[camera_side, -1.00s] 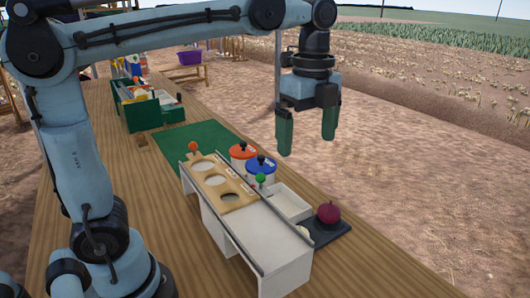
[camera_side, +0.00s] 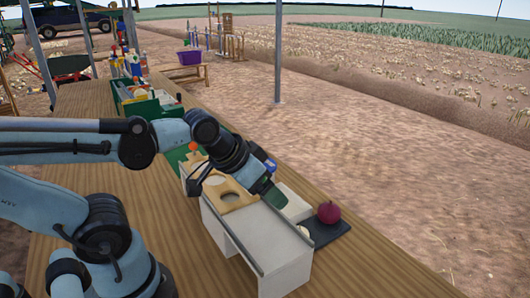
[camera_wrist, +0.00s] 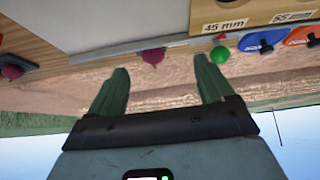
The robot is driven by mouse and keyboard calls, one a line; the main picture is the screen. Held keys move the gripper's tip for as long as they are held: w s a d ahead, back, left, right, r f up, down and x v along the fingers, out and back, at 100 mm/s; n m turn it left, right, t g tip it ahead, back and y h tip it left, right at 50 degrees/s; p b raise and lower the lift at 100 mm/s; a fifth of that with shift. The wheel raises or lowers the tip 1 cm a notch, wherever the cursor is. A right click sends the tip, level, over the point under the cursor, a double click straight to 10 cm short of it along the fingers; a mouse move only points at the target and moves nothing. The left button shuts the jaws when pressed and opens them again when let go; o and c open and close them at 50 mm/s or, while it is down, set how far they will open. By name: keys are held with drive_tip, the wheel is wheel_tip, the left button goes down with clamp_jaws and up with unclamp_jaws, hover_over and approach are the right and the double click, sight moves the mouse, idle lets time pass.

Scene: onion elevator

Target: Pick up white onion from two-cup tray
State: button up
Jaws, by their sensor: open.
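The dark two-cup tray (camera_side: 336,235) lies on the table to the right of the white sorting stand. A dark red onion (camera_side: 328,212) sits on the tray, and a pale sliver of the white onion (camera_side: 303,231) shows at its left edge, mostly hidden by the stand. My gripper (camera_side: 277,199) is tilted down to the right above the stand, left of and higher than the tray. In the wrist view its two green fingers (camera_wrist: 161,66) are apart and empty. Two dark red round things (camera_wrist: 153,56) show there; I cannot make out the white onion.
The white stand (camera_side: 285,260) with a wooden sizing board (camera_side: 238,200) and raised rails is beside the tray. A white bin (camera_side: 296,207) adjoins it. Blue (camera_wrist: 262,40) and orange lids (camera_wrist: 300,36) are close by. The table (camera_side: 375,265) is clear in front.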

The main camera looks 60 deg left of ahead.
idle(0.4)
drive_tip(key=shift+w+d+r+g, duration=0.2)
drive_tip(key=shift+w+r+g, duration=0.2)
drive_tip(key=shift+w+g, duration=0.15)
drive_tip(key=w+d+n+g, duration=0.2)
drive_tip(key=w+d+g, duration=0.1)
drive_tip(key=w+g, duration=0.25)
drive_tip(key=g, duration=0.2)
hover_over(300, 227)
wheel_tip(300, 227, down, 7)
drive_tip(key=shift+a, duration=0.1)
drive_tip(key=shift+d+f, duration=0.2)
drive_tip(key=shift+f, duration=2.45)
drive_tip(key=shift+c, duration=0.2)
